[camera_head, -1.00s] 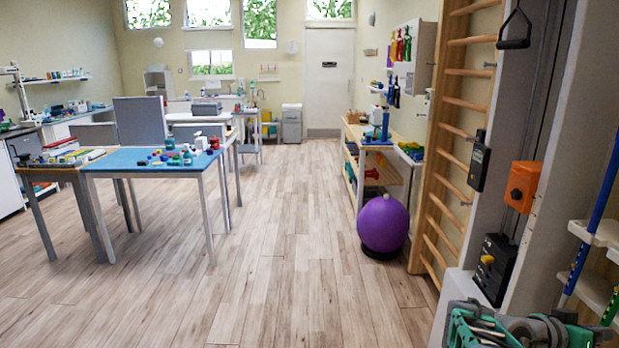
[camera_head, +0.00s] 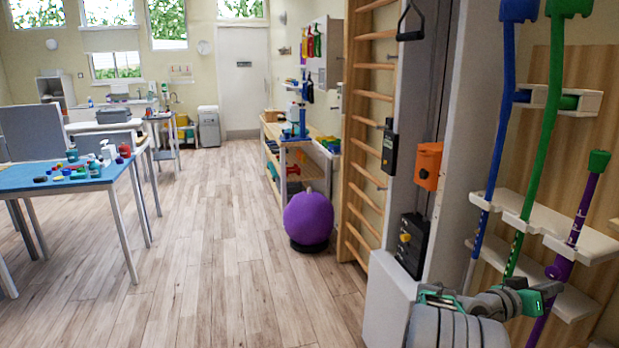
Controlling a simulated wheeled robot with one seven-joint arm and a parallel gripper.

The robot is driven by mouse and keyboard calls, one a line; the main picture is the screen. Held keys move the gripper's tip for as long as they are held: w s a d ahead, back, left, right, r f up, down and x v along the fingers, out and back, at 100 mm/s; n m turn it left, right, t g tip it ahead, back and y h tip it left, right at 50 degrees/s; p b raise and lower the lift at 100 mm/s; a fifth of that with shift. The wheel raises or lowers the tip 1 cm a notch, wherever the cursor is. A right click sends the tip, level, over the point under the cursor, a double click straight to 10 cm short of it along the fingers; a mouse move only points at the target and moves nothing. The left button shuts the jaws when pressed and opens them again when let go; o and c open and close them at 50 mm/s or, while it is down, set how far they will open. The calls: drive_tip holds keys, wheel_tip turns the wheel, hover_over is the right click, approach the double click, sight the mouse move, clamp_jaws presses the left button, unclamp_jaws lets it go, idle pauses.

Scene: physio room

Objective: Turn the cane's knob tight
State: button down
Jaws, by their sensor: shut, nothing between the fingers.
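Three canes hang in a wall rack at the right. The blue cane (camera_head: 503,110) and the green cane (camera_head: 541,140) are long and lean slightly. The shorter purple cane (camera_head: 586,205) has a green top and a dark purple knob-like bulge (camera_head: 559,269) on its shaft. I cannot tell which cane the task means. My gripper (camera_head: 545,288) is at the lower right, at the end of my grey and teal arm. It is shut and empty, and overlaps the purple cane's lower shaft in the picture. Its fingertips are small and contact cannot be judged.
The white rack shelves (camera_head: 535,225) hold the canes against a wooden panel. A post with an orange box (camera_head: 428,166) and a black box (camera_head: 411,243) stands left of them. Wooden wall bars (camera_head: 362,150) and a purple ball (camera_head: 308,217) are farther left. The floor (camera_head: 220,260) is open.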

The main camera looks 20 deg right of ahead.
drive_tip(key=shift+w+d+r, duration=0.1)
drive_tip(key=shift+w+r, duration=0.35)
drive_tip(key=shift+w, duration=0.05)
idle(1.0)
drive_tip(key=shift+w+f+b, duration=0.4)
drive_tip(key=shift+b, duration=1.3)
drive_tip(key=shift+w+d+b, duration=0.1)
drive_tip(key=shift+w+b, duration=0.15)
drive_tip(key=shift+b, duration=0.5)
drive_tip(key=shift+w+r, duration=0.15)
drive_tip(key=shift+r, duration=0.05)
drive_tip(key=shift+f+b, duration=0.1)
drive_tip(key=shift+b, duration=0.3)
drive_tip(key=a+f+b, duration=0.1)
drive_tip(key=a+b, duration=0.1)
drive_tip(key=a, duration=0.4)
drive_tip(key=shift+w+b, duration=0.3)
drive_tip(key=shift+b, duration=0.1)
drive_tip(key=shift+f, duration=0.1)
